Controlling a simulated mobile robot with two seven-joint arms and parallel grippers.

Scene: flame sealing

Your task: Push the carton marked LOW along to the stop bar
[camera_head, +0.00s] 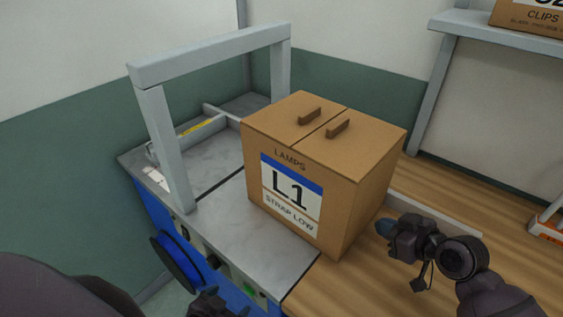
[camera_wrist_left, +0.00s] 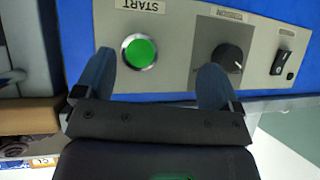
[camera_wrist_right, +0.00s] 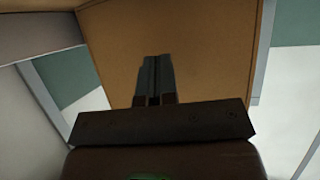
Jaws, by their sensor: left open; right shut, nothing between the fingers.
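The brown carton (camera_head: 325,185) is labelled LAMPS, L1 and STRAP LOW. It stands upright on the grey machine top (camera_head: 235,235), at the wooden table's edge and to the right of the grey arch. A grey bar with a yellow strip (camera_head: 195,128) lies beyond the arch; I cannot tell whether it is the stop bar. My right gripper (camera_head: 385,228) is shut and empty beside the carton's right side, whose brown face fills much of the right wrist view (camera_wrist_right: 205,50); contact is unclear. My left gripper (camera_wrist_left: 155,82) is open before the machine's front panel, around the green START button's height.
The grey arch (camera_head: 210,57) spans the machine top left of the carton. The blue front panel carries the START button (camera_wrist_left: 139,52), a black knob (camera_wrist_left: 227,58) and a switch (camera_wrist_left: 282,62). A wooden table (camera_head: 350,285) lies right, with a shelf carton (camera_head: 530,18) above.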

